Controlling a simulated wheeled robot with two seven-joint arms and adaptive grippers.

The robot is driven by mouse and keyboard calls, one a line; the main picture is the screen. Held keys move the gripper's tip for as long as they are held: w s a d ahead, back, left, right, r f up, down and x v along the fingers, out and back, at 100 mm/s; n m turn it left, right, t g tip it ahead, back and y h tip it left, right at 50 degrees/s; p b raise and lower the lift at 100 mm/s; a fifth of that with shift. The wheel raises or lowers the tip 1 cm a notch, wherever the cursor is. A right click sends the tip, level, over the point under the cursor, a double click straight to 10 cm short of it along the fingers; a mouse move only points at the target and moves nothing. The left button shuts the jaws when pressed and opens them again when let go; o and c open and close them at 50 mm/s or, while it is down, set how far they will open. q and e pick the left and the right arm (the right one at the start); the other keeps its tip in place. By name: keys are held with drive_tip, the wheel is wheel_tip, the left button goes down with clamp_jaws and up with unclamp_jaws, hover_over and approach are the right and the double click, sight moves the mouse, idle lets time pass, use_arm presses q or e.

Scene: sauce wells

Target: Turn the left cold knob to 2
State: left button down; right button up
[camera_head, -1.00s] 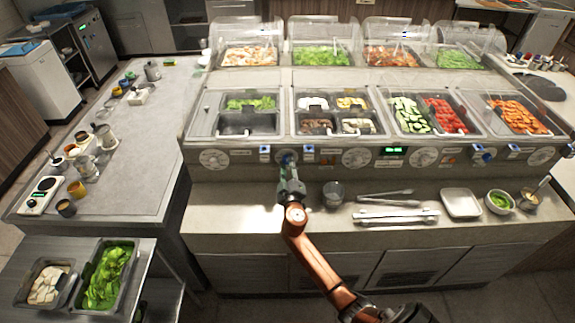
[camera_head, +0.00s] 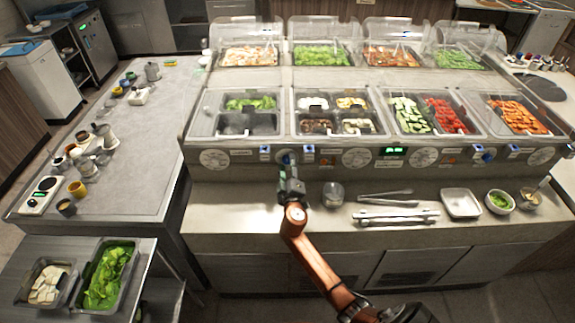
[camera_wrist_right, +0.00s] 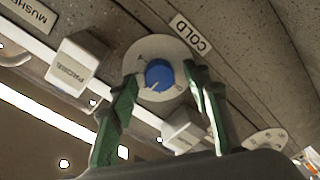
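The left cold knob (camera_wrist_right: 159,75) is a blue knob on a round white dial (camera_wrist_right: 142,52), next to a "COLD" label (camera_wrist_right: 190,34) in the right wrist view. In the head view the knob (camera_head: 287,159) is on the counter's front panel, just beyond my right gripper (camera_head: 290,178). In the wrist view the green fingers of my right gripper (camera_wrist_right: 161,80) are spread, one on each side of the knob, with gaps beside it. I cannot tell the exact setting from the small dial marks. My left gripper is not in view.
Blue-marked white switches (camera_head: 309,150) and a large white dial (camera_head: 357,158) share the panel. The ledge left of my arm is clear.

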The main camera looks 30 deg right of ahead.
drive_tip(key=shift+s, duration=0.1)
drive_tip(key=v, duration=1.1)
drive_tip(key=shift+s+a, duration=0.2)
drive_tip(key=shift+s, duration=0.15)
